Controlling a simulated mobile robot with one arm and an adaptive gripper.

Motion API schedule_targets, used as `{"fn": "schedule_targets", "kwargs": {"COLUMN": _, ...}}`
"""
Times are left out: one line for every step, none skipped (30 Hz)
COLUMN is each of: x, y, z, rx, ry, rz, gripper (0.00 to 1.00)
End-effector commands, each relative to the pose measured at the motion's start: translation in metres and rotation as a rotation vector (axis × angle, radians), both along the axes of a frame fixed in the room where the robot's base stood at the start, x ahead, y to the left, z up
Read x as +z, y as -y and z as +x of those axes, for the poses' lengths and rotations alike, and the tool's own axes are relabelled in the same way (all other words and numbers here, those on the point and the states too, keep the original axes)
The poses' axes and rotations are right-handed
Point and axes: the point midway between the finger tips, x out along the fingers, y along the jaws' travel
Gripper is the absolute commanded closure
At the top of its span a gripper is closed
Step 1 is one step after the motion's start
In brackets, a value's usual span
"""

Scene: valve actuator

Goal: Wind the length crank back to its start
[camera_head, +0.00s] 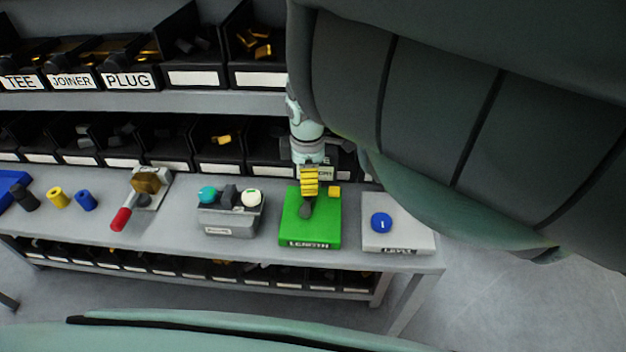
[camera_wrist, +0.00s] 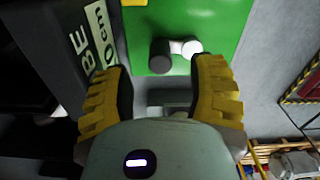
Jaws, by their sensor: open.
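The green length box (camera_head: 298,233) stands on the bench, with its label on the front edge. Its crank (camera_head: 305,209) shows as a dark knob on top, just in front of my gripper (camera_head: 309,184). In the wrist view the green face (camera_wrist: 215,20) carries the crank's dark round knob (camera_wrist: 160,56) beside a light hub (camera_wrist: 187,47). My gripper (camera_wrist: 161,68) is open, its yellow fingers apart on either side below the crank. Nothing is held between them. Whether a finger touches the crank cannot be told.
A grey box with a blue button (camera_head: 381,222) stands to the right. A grey box with teal and white knobs (camera_head: 230,213) and a red-handled valve (camera_head: 135,203) stand left. Parts bins (camera_head: 219,166) line the back. A "0 cm" label (camera_wrist: 97,42) shows beside the green face.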

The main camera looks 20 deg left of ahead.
Motion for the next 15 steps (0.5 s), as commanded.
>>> {"fn": "schedule_targets", "kwargs": {"x": 0.004, "y": 0.001, "z": 0.001, "rx": 0.002, "ry": 0.004, "rz": -0.005, "gripper": 0.44}}
{"fn": "schedule_targets", "kwargs": {"x": 0.007, "y": 0.002, "z": 0.001, "rx": 0.001, "ry": 0.005, "rz": -0.005, "gripper": 0.44}}
{"fn": "schedule_targets", "kwargs": {"x": 0.01, "y": 0.002, "z": 0.001, "rx": -0.001, "ry": 0.006, "rz": -0.006, "gripper": 0.44}}
{"fn": "schedule_targets", "kwargs": {"x": 0.011, "y": 0.001, "z": 0.0, "rx": 0.005, "ry": 0.002, "rz": -0.007, "gripper": 0.44}}
{"fn": "schedule_targets", "kwargs": {"x": 0.012, "y": 0.001, "z": -0.001, "rx": 0.008, "ry": -0.001, "rz": -0.007, "gripper": 0.44}}
{"fn": "schedule_targets", "kwargs": {"x": 0.014, "y": 0.001, "z": -0.002, "rx": 0.01, "ry": -0.006, "rz": -0.008, "gripper": 0.44}}
{"fn": "schedule_targets", "kwargs": {"x": 0.015, "y": 0.002, "z": -0.003, "rx": 0.011, "ry": -0.009, "rz": -0.01, "gripper": 0.44}}
{"fn": "schedule_targets", "kwargs": {"x": 0.017, "y": 0.002, "z": -0.003, "rx": 0.013, "ry": -0.009, "rz": -0.011, "gripper": 0.44}}
{"fn": "schedule_targets", "kwargs": {"x": 0.019, "y": 0.002, "z": -0.003, "rx": 0.012, "ry": -0.009, "rz": -0.011, "gripper": 0.44}}
{"fn": "schedule_targets", "kwargs": {"x": 0.02, "y": 0.002, "z": -0.003, "rx": 0.013, "ry": -0.01, "rz": -0.01, "gripper": 0.44}}
{"fn": "schedule_targets", "kwargs": {"x": 0.022, "y": 0.001, "z": -0.003, "rx": 0.012, "ry": -0.01, "rz": -0.008, "gripper": 0.44}}
{"fn": "schedule_targets", "kwargs": {"x": 0.024, "y": 0.001, "z": -0.003, "rx": 0.01, "ry": -0.009, "rz": -0.009, "gripper": 0.44}}
{"fn": "schedule_targets", "kwargs": {"x": 0.025, "y": 0.002, "z": -0.002, "rx": 0.008, "ry": -0.008, "rz": -0.008, "gripper": 0.44}}
{"fn": "schedule_targets", "kwargs": {"x": 0.027, "y": 0.002, "z": -0.002, "rx": 0.007, "ry": -0.006, "rz": -0.008, "gripper": 0.44}}
{"fn": "schedule_targets", "kwargs": {"x": 0.028, "y": 0.002, "z": -0.002, "rx": 0.006, "ry": -0.004, "rz": -0.007, "gripper": 0.44}}
